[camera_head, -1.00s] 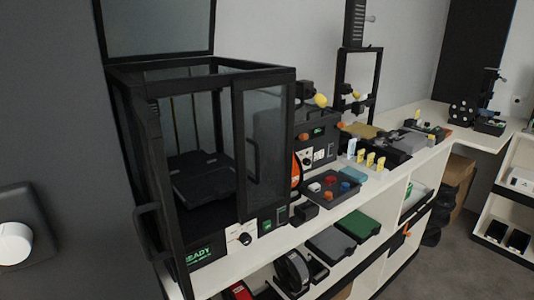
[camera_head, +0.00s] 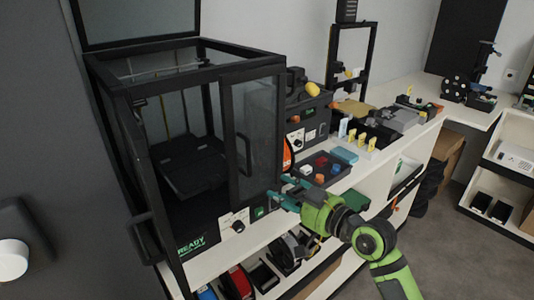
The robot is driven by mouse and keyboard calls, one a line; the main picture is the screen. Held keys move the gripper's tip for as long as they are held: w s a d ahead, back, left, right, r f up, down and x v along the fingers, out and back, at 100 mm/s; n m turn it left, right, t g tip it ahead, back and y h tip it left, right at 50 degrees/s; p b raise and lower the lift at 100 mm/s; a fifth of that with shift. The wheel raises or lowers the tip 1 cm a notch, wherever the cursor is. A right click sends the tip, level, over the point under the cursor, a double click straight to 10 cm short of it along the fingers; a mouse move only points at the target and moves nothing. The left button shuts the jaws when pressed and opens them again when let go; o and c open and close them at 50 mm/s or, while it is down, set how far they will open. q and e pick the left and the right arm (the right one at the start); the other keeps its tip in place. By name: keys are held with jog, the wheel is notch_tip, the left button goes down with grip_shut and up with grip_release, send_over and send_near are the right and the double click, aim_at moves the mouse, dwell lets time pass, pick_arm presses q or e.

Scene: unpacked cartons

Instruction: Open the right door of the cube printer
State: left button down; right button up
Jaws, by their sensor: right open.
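The cube printer (camera_head: 195,255) is a black-framed box with glass panels on the left of the white bench. Its top lid (camera_head: 130,18) stands raised. Its left door (camera_head: 125,170) is swung out toward me, so the dark bed (camera_head: 188,165) inside shows. My right gripper (camera_head: 279,189), with teal fingers, is open and empty near the door's lower right corner, right of the handle. My left gripper is out of view.
A black device (camera_head: 308,118) and a tray of coloured pieces (camera_head: 320,170) stand right of the printer. Shelves under the bench (camera_head: 245,240) hold spools and boxes. Open floor (camera_head: 440,250) lies at the right.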

aim_at(250, 157)
jog(key=s+a+r+n+y, duration=0.3)
jog(key=s+r, duration=0.1)
jog(key=r, duration=0.6)
jog(key=shift+g, duration=0.4)
jog(key=p+x, duration=0.1)
jog(key=x, duration=0.2)
jog(key=p+x, duration=0.2)
jog(key=x, duration=0.1)
jog(key=shift+w+a+f, duration=0.15)
jog(key=shift+w+f, duration=0.1)
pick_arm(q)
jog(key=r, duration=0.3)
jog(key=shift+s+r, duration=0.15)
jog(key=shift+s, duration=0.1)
pick_arm(e)
grip_shut()
